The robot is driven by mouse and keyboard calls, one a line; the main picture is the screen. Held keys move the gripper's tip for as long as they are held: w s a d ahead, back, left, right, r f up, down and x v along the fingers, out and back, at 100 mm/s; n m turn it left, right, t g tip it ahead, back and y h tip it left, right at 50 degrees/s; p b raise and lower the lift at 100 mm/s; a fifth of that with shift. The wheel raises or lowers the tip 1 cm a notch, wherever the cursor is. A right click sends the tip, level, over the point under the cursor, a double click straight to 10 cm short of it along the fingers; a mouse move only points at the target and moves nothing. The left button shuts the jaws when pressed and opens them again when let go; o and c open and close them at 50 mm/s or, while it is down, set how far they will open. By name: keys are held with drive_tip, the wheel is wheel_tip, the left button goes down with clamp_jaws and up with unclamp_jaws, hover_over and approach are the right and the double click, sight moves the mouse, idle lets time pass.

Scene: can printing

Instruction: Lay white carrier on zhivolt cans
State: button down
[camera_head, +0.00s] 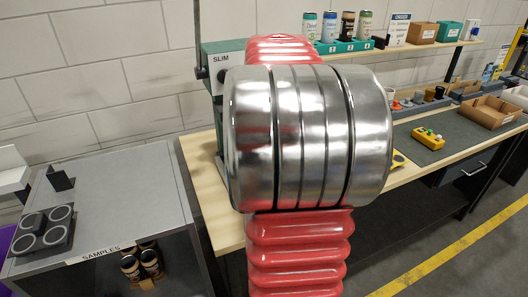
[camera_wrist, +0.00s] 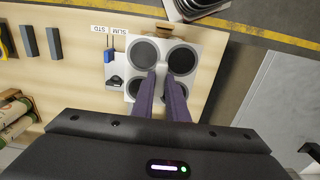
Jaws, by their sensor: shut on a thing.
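In the wrist view my gripper (camera_wrist: 164,78), with two purple fingers, is shut on the middle of a white carrier (camera_wrist: 163,60). The carrier is a square plate with four round dark openings; the near ones are partly covered by my fingers and gripper body. It shows above the pale wooden bench, and I cannot tell whether it touches anything below. In the head view my arm hides the gripper and carrier. Dark brown cans (camera_head: 141,262) stand in the cabinet's lower shelf, too small to read. I cannot tell which cans are zhivolt.
A grey samples cabinet (camera_head: 110,200) holds a dark four-ring carrier (camera_head: 44,231) on top. A green machine marked SLIM (camera_head: 224,58) stands behind my arm. Several cans (camera_head: 347,25) stand in a teal rack. The bench also bears a yellow control box (camera_head: 428,138) and cardboard trays (camera_head: 487,111).

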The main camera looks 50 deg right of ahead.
drive_tip(key=c, duration=1.7)
unclamp_jaws()
drive_tip(key=shift+o, duration=0.2)
wheel_tip(320, 180, up, 14)
drive_tip(key=shift+d+f, duration=0.1)
drive_tip(key=shift+f, duration=0.05)
